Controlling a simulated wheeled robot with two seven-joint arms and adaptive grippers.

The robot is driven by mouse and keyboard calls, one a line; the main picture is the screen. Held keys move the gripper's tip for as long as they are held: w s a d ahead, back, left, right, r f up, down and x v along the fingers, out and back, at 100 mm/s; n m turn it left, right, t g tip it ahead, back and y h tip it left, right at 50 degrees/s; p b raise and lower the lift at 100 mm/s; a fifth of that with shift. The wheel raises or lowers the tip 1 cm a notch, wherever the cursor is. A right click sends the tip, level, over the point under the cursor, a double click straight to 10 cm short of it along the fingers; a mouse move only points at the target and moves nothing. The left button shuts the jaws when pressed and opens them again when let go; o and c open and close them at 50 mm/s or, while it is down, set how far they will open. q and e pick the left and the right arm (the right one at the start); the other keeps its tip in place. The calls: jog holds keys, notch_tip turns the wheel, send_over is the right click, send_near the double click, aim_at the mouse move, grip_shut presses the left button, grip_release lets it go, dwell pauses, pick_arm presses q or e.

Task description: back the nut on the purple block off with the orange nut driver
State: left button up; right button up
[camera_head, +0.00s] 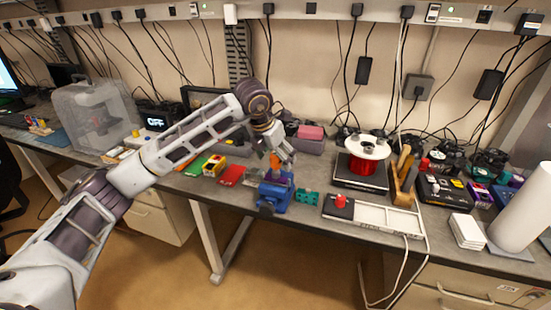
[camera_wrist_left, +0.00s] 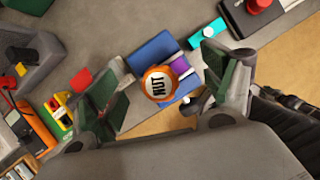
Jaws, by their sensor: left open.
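The orange nut driver (camera_head: 275,163) stands roughly upright over the blue vise (camera_head: 270,196) near the bench's front edge. In the left wrist view its round orange end (camera_wrist_left: 158,84) faces the camera, with a white label reading NUT. The purple block (camera_wrist_left: 180,67) shows partly beside it, in the blue vise (camera_wrist_left: 152,47). The nut is hidden beneath the driver. My left gripper (camera_head: 280,152) is above the vise, at the driver's top. In the left wrist view its open fingers (camera_wrist_left: 166,90) lie on either side of the driver, apart from it. My right gripper is not in view.
Red and green items (camera_head: 214,165) lie to the left. A red spool (camera_head: 367,165) stands behind right. The bench's front edge is close to the vise.

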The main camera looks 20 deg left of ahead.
pick_arm(q)
jog(key=shift+m+g+h, duration=0.3)
jog(key=shift+m+h, duration=0.1)
jog(key=shift+m, duration=0.9)
jog(key=shift+m+h, duration=0.5)
jog(key=shift+m, duration=0.8)
jog(key=shift+g, duration=0.3)
jog(key=c, duration=1.7)
